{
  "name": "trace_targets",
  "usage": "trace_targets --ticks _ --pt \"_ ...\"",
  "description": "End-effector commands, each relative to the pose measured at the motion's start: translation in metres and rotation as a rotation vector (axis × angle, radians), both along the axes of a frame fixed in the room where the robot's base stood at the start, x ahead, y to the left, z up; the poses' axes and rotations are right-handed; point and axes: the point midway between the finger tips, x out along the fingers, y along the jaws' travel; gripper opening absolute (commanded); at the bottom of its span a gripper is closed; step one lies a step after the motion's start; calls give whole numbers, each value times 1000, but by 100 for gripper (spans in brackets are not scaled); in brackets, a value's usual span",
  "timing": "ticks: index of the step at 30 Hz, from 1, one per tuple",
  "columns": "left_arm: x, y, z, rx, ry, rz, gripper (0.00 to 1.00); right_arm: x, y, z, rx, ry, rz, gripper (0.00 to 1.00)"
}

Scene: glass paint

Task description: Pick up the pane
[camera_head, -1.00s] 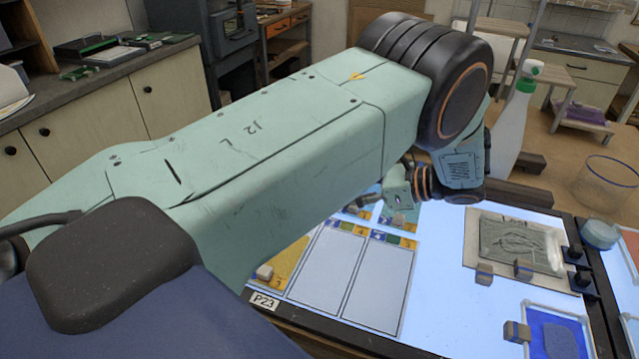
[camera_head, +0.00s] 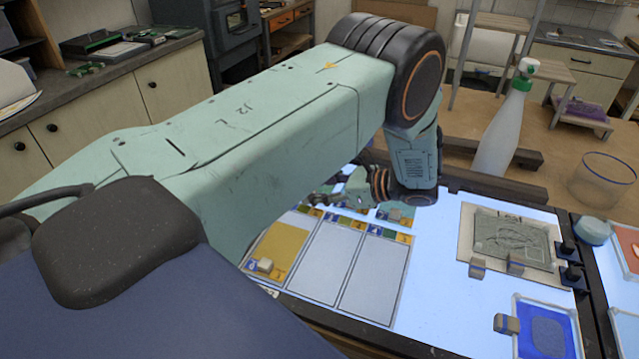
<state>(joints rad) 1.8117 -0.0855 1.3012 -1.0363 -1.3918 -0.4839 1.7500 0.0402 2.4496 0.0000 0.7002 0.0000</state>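Several panes lie on the lit table. A yellow pane (camera_head: 287,243) with a small block on it is in the leftmost slot of a card-like rack. A grey patterned pane (camera_head: 512,238) lies on a pale sheet at the right, with small blocks at its front edge. A blue pane (camera_head: 541,319) with a block at its left edge is at the lower right. Which one the task means, I cannot tell. My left gripper (camera_head: 322,199) is low over the back of the rack, partly hidden by my arm; its finger opening is unclear. My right gripper is not in view.
Two empty pale slots (camera_head: 372,277) lie right of the yellow pane. A spray bottle (camera_head: 504,130) and a clear glass bowl (camera_head: 602,181) stand behind the table. A round pale-blue lid (camera_head: 594,231) and black knobs sit by the right edge. The lit surface's middle is clear.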

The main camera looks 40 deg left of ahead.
Motion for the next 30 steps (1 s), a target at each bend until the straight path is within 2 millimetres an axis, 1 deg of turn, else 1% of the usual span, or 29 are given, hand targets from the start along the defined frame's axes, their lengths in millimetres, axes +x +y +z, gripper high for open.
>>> trace_targets --ticks 1,2,17,18,28,30 --pt "0 0 0 0 0 1 46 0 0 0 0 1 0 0" --pt "1 0 0 0 0 1 44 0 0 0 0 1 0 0" --pt "1 0 0 0 0 1 1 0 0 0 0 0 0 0" --pt "1 0 0 0 0 1 0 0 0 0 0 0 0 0" --pt "1 0 0 0 -1 1 0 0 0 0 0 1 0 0" --pt "1 0 3 0 -1 0 0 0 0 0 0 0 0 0"
